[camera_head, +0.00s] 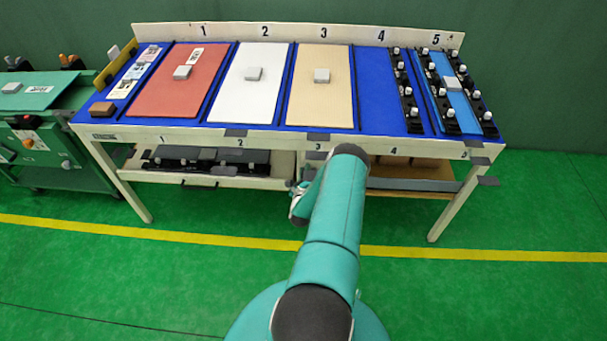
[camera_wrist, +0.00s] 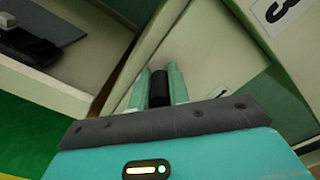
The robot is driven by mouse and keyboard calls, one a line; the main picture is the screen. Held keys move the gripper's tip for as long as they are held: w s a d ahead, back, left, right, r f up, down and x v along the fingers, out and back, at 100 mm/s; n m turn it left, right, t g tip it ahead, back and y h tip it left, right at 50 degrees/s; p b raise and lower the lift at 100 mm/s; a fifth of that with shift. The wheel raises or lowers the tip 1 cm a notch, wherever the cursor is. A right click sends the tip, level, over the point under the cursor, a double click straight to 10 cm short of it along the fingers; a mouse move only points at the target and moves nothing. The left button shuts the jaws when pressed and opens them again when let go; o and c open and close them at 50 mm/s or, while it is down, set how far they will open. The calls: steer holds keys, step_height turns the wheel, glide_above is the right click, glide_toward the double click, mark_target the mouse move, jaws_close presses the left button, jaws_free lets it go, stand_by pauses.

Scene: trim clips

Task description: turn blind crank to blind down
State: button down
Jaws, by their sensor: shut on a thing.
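In the wrist view, my gripper (camera_wrist: 160,84) has its two teal fingers closed on either side of a short black cylinder (camera_wrist: 160,90). The cylinder looks like the handle of the blind crank, but the rest of the crank is hidden. A pale panel lies behind the fingers. In the head view, my arm reaches to the front of the table's lower part, near the middle. The fingers and the handle cannot be made out there. I cannot tell which part is the blind or how far down it is.
The long table (camera_head: 130,130) has numbered panels on top, with small grey blocks and black clip strips. A lower shelf (camera_head: 225,180) holds dark parts. A green cart (camera_head: 50,150) stands at left. Green floor in front is free.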

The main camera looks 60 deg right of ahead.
mark_target(315, 162)
steer(key=m, duration=0.2)
steer(key=s+r+m, duration=0.1)
steer(key=m, duration=0.2)
steer(key=shift+s+d+r+m, duration=0.25)
steer(key=shift+d+m, duration=0.05)
steer(key=shift+d, duration=0.1)
steer(key=m, duration=0.1)
steer(key=s+m, duration=0.1)
steer(key=shift+d+r+m, duration=0.2)
steer(key=shift+m, duration=0.1)
steer(key=shift+s+d+r+m, duration=0.15)
steer(key=shift+s+m, duration=0.1)
steer(key=shift+m, duration=0.7)
steer(key=shift+s+d+f+m, duration=0.15)
steer(key=shift+s+m, duration=0.1)
steer(key=shift+m, duration=0.7)
steer(key=shift+r, duration=0.1)
steer(key=c, duration=1.3)
jaws_free()
